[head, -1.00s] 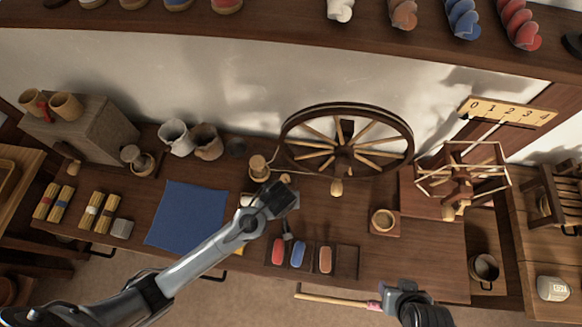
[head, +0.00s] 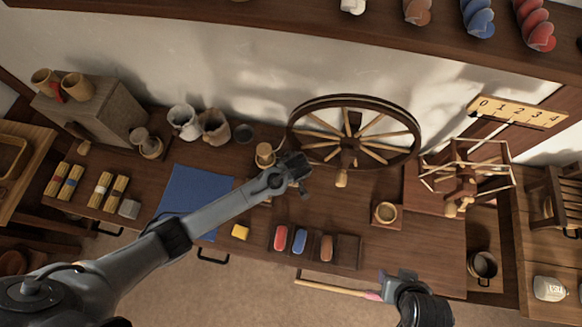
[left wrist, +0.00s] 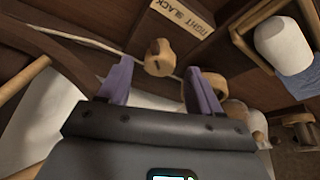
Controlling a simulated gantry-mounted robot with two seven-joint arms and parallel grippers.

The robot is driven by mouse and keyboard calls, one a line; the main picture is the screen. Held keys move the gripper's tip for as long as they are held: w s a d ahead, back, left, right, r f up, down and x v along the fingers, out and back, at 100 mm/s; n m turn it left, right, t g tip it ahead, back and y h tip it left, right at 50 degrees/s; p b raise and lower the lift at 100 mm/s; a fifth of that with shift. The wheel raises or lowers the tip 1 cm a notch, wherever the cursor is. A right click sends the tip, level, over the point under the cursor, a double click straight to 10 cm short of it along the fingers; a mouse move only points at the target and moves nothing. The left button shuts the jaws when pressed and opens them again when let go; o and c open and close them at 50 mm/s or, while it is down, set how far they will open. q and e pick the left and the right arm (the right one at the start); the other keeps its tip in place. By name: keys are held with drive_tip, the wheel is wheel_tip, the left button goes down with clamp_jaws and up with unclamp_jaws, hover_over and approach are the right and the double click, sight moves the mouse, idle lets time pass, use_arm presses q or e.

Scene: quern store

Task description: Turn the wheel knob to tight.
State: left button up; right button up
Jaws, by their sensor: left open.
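The spinning wheel (head: 352,148) stands at the back of the table, with a cord running left to a wooden bobbin piece (head: 264,155). My left gripper (head: 302,172) is beside the wheel's left edge and hides the knob in the head view. In the left wrist view the round wooden knob (left wrist: 160,58) with a dark mark lies ahead of and between the open purple fingers of my left gripper (left wrist: 159,68). No hold on it shows. A label reading TIGHT and SLACK (left wrist: 182,16) is just beyond it. My right gripper (head: 392,285) is low at the table front, its fingers unclear.
A yarn winder (head: 465,180) and a small wooden cup (head: 385,213) stand to the right. Red, blue and brown pieces sit in a tray (head: 347,252) in front. A blue cloth (head: 190,190) lies left. In the wrist view a white roll (left wrist: 284,45) sits in a wooden frame.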

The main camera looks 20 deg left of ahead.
use_arm(q)
drive_tip(key=shift+x, duration=1.1)
drive_tip(key=c, duration=1)
